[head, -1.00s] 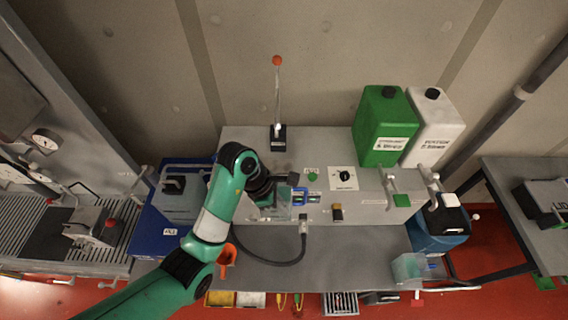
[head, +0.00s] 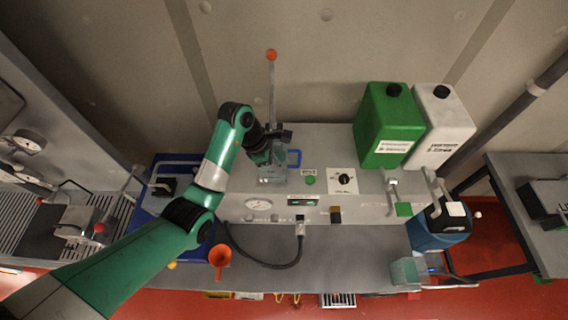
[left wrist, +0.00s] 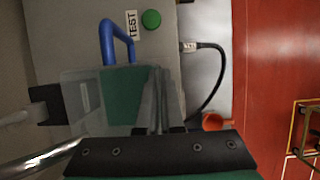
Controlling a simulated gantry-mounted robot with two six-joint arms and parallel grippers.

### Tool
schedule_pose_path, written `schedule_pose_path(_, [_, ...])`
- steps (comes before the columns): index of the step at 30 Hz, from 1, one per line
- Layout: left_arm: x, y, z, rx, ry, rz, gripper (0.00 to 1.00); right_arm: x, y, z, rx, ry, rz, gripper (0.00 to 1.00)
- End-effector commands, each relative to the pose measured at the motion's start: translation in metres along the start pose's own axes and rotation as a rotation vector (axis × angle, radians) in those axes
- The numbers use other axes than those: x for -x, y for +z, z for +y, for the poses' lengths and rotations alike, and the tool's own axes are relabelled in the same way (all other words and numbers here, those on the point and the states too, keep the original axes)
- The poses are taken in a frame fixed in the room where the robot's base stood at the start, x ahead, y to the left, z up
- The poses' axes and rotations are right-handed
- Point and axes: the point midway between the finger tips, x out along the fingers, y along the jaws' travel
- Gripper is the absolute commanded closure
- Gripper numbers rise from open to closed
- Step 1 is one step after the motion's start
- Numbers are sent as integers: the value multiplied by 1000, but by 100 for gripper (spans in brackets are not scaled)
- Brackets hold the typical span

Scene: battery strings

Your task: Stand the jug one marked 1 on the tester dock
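A clear jug with a blue handle (head: 294,160) is at my left gripper (head: 271,148); its clear body (head: 271,178) is below the fingers. I cannot read a mark 1 on it. The left wrist view shows the clear body (left wrist: 85,95) and blue handle (left wrist: 108,42) close up. My left gripper appears shut on the jug, though its fingertips are partly hidden. The jug is over the left part of the grey tester bench (head: 345,142), left of the green TEST button (head: 310,180). I cannot tell whether its base touches. My right gripper is out of view.
A lever with an orange knob (head: 271,54) stands behind the jug. A green canister (head: 386,122) and white canister (head: 441,125) stand at the right. A gauge (head: 258,204) and black cable (head: 297,253) are in front. An orange funnel (head: 219,257) is at lower left.

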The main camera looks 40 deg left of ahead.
Motion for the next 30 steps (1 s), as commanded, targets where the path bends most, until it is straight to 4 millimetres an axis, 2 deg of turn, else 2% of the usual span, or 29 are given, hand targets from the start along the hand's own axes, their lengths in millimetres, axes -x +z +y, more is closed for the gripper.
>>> schedule_pose_path(10, [-4,-2,0,0,0,0,100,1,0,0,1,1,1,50])
schedule_pose_path(12, [-4,-2,-1,1,-2,1,84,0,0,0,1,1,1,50])
schedule_pose_path(15, [-4,-2,-1,1,-1,1,66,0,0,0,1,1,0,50])
schedule_pose_path(24, [-3,-2,0,0,-1,0,66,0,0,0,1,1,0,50])
schedule_pose_path(30, [16,13,-2,-17,-3,-2,66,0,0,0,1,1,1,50])
